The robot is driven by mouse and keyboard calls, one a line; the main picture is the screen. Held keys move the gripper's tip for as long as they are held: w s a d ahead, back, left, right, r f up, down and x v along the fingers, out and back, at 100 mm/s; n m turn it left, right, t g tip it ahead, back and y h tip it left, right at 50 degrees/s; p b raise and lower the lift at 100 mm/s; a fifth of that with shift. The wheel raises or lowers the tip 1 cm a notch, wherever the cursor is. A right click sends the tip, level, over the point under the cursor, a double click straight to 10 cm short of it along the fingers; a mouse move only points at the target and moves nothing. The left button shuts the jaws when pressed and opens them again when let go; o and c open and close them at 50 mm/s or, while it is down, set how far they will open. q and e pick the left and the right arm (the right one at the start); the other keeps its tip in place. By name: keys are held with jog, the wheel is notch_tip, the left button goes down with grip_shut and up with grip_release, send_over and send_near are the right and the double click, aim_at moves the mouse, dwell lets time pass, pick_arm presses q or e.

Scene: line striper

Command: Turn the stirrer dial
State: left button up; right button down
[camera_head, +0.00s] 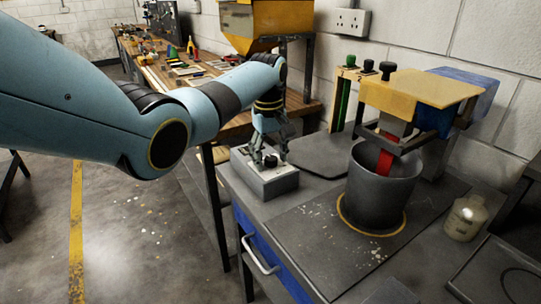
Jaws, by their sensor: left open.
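The stirrer (425,88) stands at the right, with a yellow top and a blue rear part. Its head hangs over a dark grey pot (378,190), and a red part reaches down into the pot. A grey control box (268,185) with a pale top plate sits at the left of the bench. My left gripper (268,160) points down at the top of this box, its fingers open around or just over a small dark part there, probably the dial. The fingers hide most of that part, and I cannot tell whether they touch it. My right gripper is not in view.
A pale bottle (466,217) stands right of the pot. A blue drawer with a metal handle (258,255) fronts the bench. A wooden workbench (215,75) with tools stands behind. Open floor lies at the left.

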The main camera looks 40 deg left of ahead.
pick_arm(q)
grip_shut()
dwell(0.3)
